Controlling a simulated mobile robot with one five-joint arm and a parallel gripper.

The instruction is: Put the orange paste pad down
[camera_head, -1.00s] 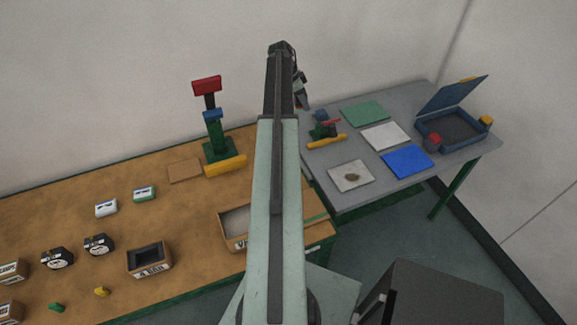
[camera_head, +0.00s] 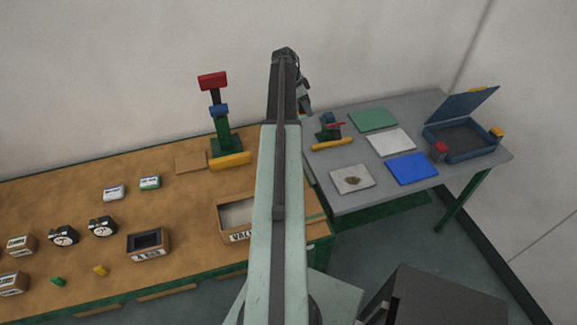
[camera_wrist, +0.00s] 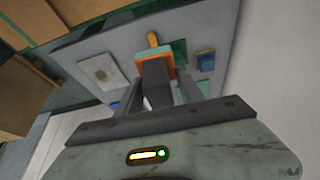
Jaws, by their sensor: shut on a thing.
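My gripper (camera_wrist: 158,88) is shut on the orange paste pad (camera_wrist: 170,66) in the wrist view. The pad shows as an orange block with a teal-green edge at the far end of the jaws. A dark grey part covers its middle. In the head view my arm hides most of the gripper (camera_head: 304,100), and I cannot make out the pad there. The gripper is above the grey table (camera_wrist: 75,50), near its back left side in the head view. How high the pad is above the table I cannot tell.
The grey table (camera_head: 350,203) bears a green pad (camera_head: 373,119), a white pad (camera_head: 391,142), a blue pad (camera_head: 412,168), a stained white pad (camera_head: 352,179), a small device with a yellow bar (camera_head: 332,144) and an open blue case (camera_head: 480,153). A wooden bench (camera_head: 60,205) stands left.

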